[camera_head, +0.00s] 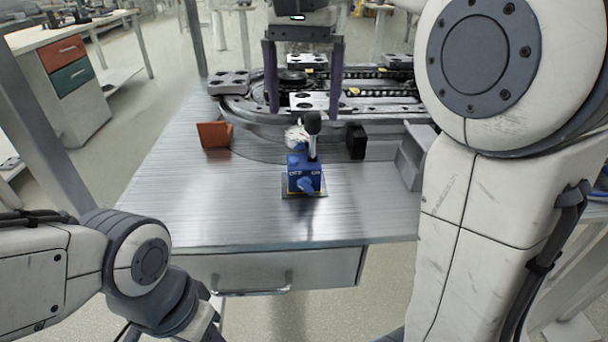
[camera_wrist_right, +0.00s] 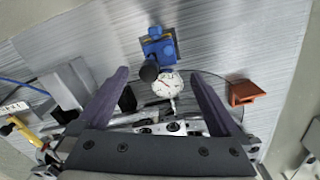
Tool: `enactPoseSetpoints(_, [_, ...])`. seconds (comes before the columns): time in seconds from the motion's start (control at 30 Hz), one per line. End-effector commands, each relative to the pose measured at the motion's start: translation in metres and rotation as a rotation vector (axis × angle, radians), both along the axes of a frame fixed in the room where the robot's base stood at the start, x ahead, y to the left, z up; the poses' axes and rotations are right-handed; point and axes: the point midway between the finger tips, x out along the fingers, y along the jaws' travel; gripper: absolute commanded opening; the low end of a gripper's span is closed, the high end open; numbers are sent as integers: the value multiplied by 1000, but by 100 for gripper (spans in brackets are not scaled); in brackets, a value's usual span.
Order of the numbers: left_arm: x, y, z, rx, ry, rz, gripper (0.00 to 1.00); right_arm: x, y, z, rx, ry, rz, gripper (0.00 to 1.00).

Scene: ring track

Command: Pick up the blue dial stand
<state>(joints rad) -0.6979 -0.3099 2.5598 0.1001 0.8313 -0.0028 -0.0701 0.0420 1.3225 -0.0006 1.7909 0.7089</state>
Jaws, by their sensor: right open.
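The blue dial stand (camera_head: 304,174) stands upright on the metal table, with a blue base, a dark knob and a white dial gauge (camera_head: 297,137). In the right wrist view, the stand's blue base (camera_wrist_right: 157,46) is just past the fingertips, and the dial (camera_wrist_right: 167,86) shows between the fingers. My right gripper (camera_head: 303,112) is open and empty, pointing down, higher than the stand and behind it in the head view. It also shows in the right wrist view (camera_wrist_right: 158,76). My left arm is at the lower left; its gripper is out of view.
A ring track (camera_head: 245,106) with carriers lies behind the stand. An orange block (camera_head: 214,134) is left of the stand, a black block (camera_head: 356,142) to its right, and a grey bracket (camera_head: 411,165) farther right. The table's front (camera_head: 230,215) is clear.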

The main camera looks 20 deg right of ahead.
Motion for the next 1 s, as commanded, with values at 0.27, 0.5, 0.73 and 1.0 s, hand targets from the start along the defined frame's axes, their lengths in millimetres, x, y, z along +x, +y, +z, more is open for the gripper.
enactPoseSetpoints(0.27, [0,2,-28,8,0,-2,50,4,-2,-36,1,-13,-43,100])
enactPoseSetpoints(0.5, [0,2,-36,8,0,-2,50,4,-2,-52,1,-13,-40,100])
enactPoseSetpoints(0.73, [0,2,-56,8,0,-2,50,3,0,-76,1,-13,-39,100])
enactPoseSetpoints(1.0, [0,2,-75,8,0,-2,50,2,0,-103,2,-14,-39,100])
